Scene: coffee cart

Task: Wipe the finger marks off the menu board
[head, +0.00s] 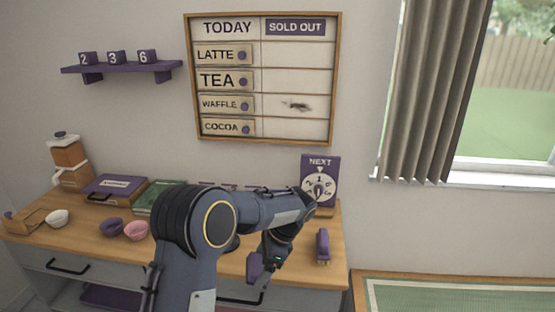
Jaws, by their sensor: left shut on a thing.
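The menu board (262,139) hangs on the wall in a wooden frame, with TODAY and SOLD OUT columns. A dark smudge (297,105) marks the SOLD OUT column in the WAFFLE row. My left gripper (262,268) is low over the front of the counter, well below the board. It is shut on a small purple thing (254,269), mostly hidden by the gripper, so I cannot tell what it is. My right gripper is not in view.
The wooden counter (75,225) holds bowls, a purple box (115,186), a green book (158,197) and a jar (70,160). A NEXT dial sign (320,178) and a purple upright object (323,246) stand at right. A purple shelf (122,68) is left of the board.

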